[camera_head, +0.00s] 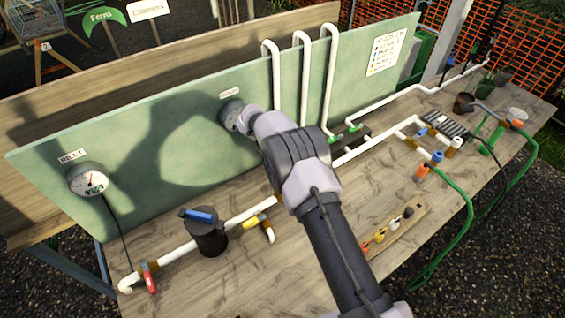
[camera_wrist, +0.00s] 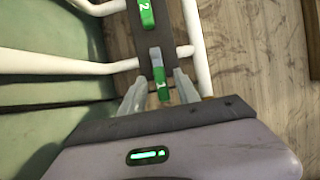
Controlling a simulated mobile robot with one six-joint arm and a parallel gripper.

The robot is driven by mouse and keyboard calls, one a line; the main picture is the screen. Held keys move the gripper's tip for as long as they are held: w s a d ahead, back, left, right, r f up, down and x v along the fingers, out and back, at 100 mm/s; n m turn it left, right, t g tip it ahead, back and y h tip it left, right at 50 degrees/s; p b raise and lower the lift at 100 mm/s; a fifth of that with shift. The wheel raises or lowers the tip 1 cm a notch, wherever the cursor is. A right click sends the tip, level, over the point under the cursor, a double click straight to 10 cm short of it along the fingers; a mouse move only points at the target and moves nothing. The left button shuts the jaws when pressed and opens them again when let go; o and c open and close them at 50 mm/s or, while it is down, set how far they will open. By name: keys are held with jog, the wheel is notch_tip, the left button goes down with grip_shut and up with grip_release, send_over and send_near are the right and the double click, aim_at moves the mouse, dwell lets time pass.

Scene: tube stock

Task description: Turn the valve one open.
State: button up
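A valve with a green-tipped grey lever (camera_wrist: 163,91) shows in the wrist view; its marking looks like a 1 but is hard to read. It sits on a white pipe beside a second green lever marked 2 (camera_wrist: 146,13). My gripper (camera_wrist: 160,77) is open, with one finger on each side of the nearer lever. Gaps show between the lever and both fingers. In the head view my arm reaches over the bench and hides my gripper; small green levers (camera_head: 355,127) show just right of it.
White pipes (camera_head: 304,80) rise along the green panel (camera_head: 150,135). A gauge (camera_head: 88,181), a black canister (camera_head: 207,237), a red-handled valve (camera_head: 149,280) and a yellow-handled valve (camera_head: 252,222) stand at left. A green hose (camera_head: 466,215) crosses the right.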

grip_shut()
dwell(1.5)
